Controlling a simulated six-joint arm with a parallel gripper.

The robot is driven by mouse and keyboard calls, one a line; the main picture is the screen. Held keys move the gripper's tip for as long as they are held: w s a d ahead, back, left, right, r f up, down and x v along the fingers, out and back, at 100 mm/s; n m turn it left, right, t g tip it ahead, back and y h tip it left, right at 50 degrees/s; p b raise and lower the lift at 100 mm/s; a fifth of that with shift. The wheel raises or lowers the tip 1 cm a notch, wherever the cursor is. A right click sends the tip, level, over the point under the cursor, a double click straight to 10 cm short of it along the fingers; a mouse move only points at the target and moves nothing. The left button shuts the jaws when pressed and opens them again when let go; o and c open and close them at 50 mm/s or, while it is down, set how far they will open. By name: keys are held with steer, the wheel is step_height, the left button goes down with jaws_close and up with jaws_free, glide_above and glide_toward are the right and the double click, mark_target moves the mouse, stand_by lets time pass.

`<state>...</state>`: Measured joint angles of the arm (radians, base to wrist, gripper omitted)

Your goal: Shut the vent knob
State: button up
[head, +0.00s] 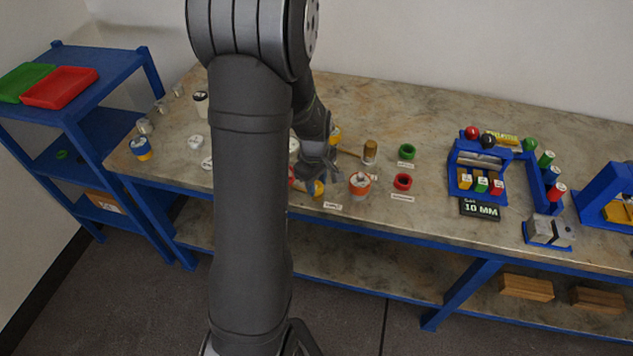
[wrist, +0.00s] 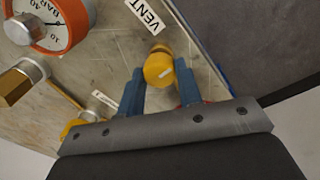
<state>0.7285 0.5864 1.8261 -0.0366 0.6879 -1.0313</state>
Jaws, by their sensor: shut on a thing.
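Whether the knob's mark shows open or shut, I cannot tell.
An orange-rimmed BAR gauge (wrist: 45,25) stands close to the knob, with a brass fitting (wrist: 20,82) next to it. My arm hides part of the bench (head: 430,215).

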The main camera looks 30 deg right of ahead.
steer(key=o, duration=1)
steer(key=r, duration=1.7)
steer(key=shift+s+a+r, duration=0.15)
steer(key=shift+a+r, duration=0.1)
steer(key=shift+a, duration=0.15)
steer(key=shift+f, duration=0.15)
steer(key=f, duration=1.7)
steer(key=shift+d+f, duration=0.1)
steer(key=shift+d, duration=0.3)
